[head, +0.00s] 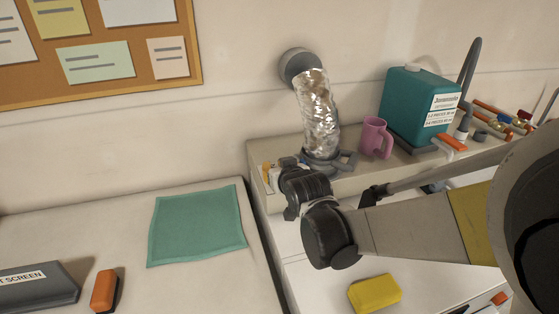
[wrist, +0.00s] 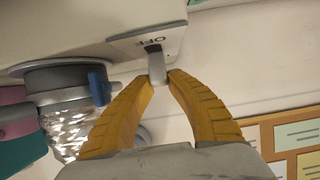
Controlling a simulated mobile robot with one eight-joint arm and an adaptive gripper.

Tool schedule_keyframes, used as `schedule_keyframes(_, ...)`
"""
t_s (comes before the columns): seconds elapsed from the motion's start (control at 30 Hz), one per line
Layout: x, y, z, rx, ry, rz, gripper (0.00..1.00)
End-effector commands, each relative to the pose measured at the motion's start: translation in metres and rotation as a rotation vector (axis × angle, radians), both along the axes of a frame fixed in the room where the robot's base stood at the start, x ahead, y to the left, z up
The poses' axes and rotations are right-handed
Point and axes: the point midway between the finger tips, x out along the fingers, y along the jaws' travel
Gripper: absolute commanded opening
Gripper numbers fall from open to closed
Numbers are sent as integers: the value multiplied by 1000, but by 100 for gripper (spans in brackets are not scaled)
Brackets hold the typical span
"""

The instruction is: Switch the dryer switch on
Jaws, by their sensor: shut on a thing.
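The dryer switch is a pale lever (wrist: 155,62) standing out of a light plate (wrist: 128,42) marked OFF in the wrist view. My gripper (wrist: 158,80) has its two yellow fingers closed in on the lever, one tip on each side of it. In the head view my gripper (head: 268,172) is at the left end of the dryer's back ledge, beside the silver duct. The wrist housing hides most of the switch there. Whether the lever has tilted from its off position I cannot tell.
The silver duct (head: 318,115) rises to the wall close to my gripper; a grey clamp is at its base. A pink mug (head: 376,138) and teal jug (head: 420,107) stand right. A yellow sponge (head: 375,293) lies in front. A green cloth (head: 197,225) lies left.

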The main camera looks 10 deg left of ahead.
Motion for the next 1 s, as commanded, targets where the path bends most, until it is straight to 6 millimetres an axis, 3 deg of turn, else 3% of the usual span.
schedule_keyframes(0.37, 10, 5, 10, -85, 176, 0, 0)
schedule_keyframes(1.0, 39, 18, 4, -339, 702, 0, 0)
